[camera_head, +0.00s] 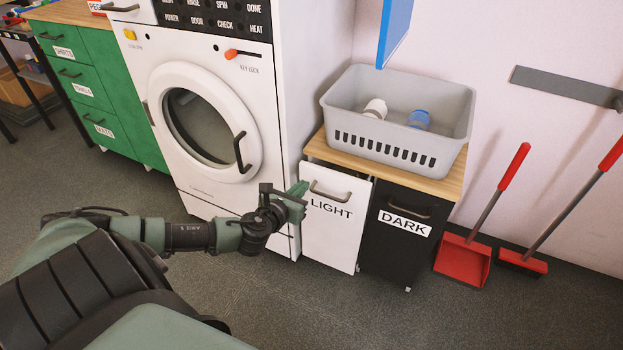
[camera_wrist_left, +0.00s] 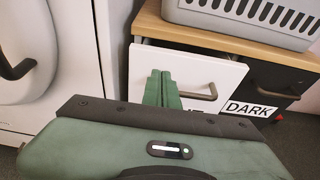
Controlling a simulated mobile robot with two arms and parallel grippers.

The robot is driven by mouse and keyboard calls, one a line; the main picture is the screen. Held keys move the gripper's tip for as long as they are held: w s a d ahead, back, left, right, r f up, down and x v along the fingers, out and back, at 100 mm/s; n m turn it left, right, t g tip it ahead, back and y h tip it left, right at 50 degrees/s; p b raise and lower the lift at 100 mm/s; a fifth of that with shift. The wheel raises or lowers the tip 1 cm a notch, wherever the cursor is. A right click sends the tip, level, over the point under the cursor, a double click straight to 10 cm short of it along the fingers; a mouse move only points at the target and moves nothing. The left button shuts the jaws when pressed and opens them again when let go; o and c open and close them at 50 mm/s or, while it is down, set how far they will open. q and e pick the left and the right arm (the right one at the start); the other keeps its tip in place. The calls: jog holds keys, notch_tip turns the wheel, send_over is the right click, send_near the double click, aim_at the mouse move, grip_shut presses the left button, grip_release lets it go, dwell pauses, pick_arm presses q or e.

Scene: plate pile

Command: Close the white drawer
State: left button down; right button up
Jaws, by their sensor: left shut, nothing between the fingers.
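In the left wrist view the white front (camera_wrist_left: 195,73) stands a little out from the cabinet, with a dark gap under the wooden top. My left gripper (camera_head: 301,196) is shut and empty, its green fingers at the upper left of the white front, left of the handle. The fingers (camera_wrist_left: 162,88) overlap the front in the left wrist view; I cannot tell whether they touch it. My right gripper is not in view.
The black DARK drawer (camera_head: 402,246) is right of the white one. A grey basket (camera_head: 390,146) with bottles stands on the wooden top (camera_head: 448,184). The washing machine (camera_head: 205,42) is at the left. A red dustpan (camera_head: 463,262) and broom (camera_head: 522,262) stand at the right. Floor in front is clear.

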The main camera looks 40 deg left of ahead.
aim_at(316, 170)
pick_arm(q)
jog(key=x, duration=0.4)
jog(key=shift+w+a+r+b, duration=0.1)
jog(key=shift+w+r+b, duration=0.1)
jog(key=shift+w+b, duration=0.2)
jog(key=shift+w+a, duration=0.2)
jog(key=shift+w, duration=0.55)
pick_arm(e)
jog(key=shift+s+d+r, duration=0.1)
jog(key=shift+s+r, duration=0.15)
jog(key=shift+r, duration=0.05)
pick_arm(q)
jog(key=shift+r, duration=0.1)
jog(key=shift+w+a+r+p, duration=0.1)
jog(key=shift+w+p, duration=0.05)
jog(key=shift+w, duration=0.3)
jog(key=shift+w+a+p, duration=0.15)
jog(key=shift+w, duration=0.65)
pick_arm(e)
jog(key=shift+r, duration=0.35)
pick_arm(q)
jog(key=shift+f, duration=0.2)
